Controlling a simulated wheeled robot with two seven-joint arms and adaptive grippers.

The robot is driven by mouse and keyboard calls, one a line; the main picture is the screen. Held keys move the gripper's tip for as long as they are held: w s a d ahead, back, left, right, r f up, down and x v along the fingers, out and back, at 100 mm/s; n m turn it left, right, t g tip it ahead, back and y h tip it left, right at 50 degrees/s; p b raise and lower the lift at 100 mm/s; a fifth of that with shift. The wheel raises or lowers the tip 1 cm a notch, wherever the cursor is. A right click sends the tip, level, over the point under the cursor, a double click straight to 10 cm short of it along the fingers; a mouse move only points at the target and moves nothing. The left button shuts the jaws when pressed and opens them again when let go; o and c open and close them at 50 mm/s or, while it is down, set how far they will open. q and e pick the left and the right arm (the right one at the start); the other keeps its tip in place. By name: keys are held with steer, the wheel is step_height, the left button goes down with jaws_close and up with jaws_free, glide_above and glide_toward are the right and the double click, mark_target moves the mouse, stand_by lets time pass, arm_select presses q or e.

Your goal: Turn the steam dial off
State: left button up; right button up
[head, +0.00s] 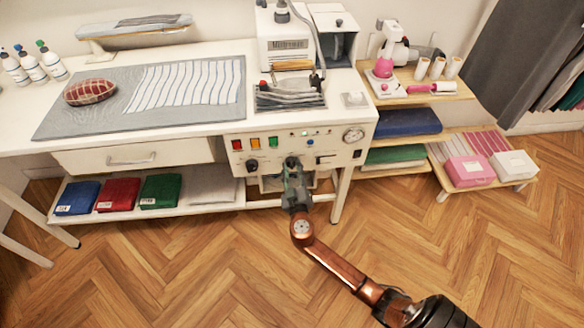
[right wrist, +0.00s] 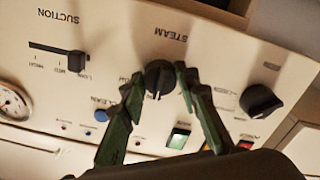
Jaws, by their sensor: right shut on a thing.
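The steam dial (right wrist: 157,75) is a round black knob under the upside-down word STEAM in the right wrist view. My right gripper (right wrist: 160,80) has its two green fingers on either side of the knob, shut on it. In the head view my right gripper (head: 292,165) is at the front of the white control panel (head: 330,141) and hides the dial. The dial's exact setting is hard to read, as the fingers cover part of its labels. My left gripper is not in view.
Another black knob (right wrist: 260,101), a blue button (right wrist: 101,115), a SUCTION slider (right wrist: 60,52) and a pressure gauge (right wrist: 14,105) share the panel. The ironing table (head: 210,112) extends left with a drawer below. Wooden shelves (head: 470,129) stand at right. The floor in front is clear.

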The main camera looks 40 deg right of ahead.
steer(key=c, duration=0.4)
steer(key=shift+c, duration=0.2)
steer(key=shift+n, duration=0.3)
steer(key=n, duration=0.2)
steer(key=shift+n, duration=0.3)
steer(key=n, duration=0.2)
steer(key=shift+r+n+p, duration=0.1)
steer(key=shift+n+p, duration=0.2)
steer(key=shift+n, duration=1)
steer(key=n+p, duration=0.1)
steer(key=n, duration=0.1)
steer(key=shift+n, duration=0.4)
arm_select(q)
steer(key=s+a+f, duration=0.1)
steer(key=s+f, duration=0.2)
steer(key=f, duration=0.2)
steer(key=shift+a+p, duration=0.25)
steer(key=shift+p, duration=0.05)
arm_select(e)
steer(key=shift+n, duration=0.7)
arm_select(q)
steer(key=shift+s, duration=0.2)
